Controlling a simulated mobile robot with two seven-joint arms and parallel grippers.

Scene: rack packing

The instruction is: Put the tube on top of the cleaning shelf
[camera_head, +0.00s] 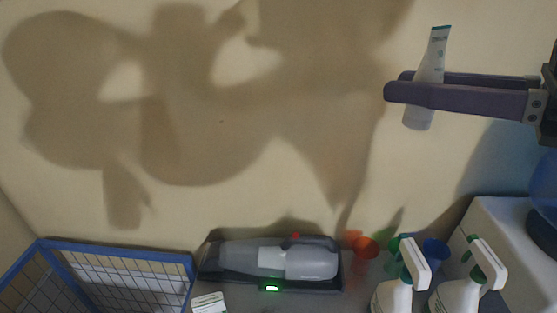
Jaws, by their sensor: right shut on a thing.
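A white tube (418,116) with a teal edge at its top is held upright, tilted a little to the right, at the upper right. My right gripper (397,88) comes in from the right edge and is shut on the tube, with its long purple fingers on either side of it. The tube is held well above the surface with the cleaning things, against the beige wall. The shelf surface (237,296) shows only as a strip at the bottom of the view. My left gripper is not in view.
Two spray bottles (392,297) (458,296) stand at the lower right, beside a white box-like unit (522,250). A grey handheld vacuum (305,262) lies on a dark base at the bottom centre. A blue wire basket (118,252) is at the lower left. Orange objects (365,246) sit near the wall.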

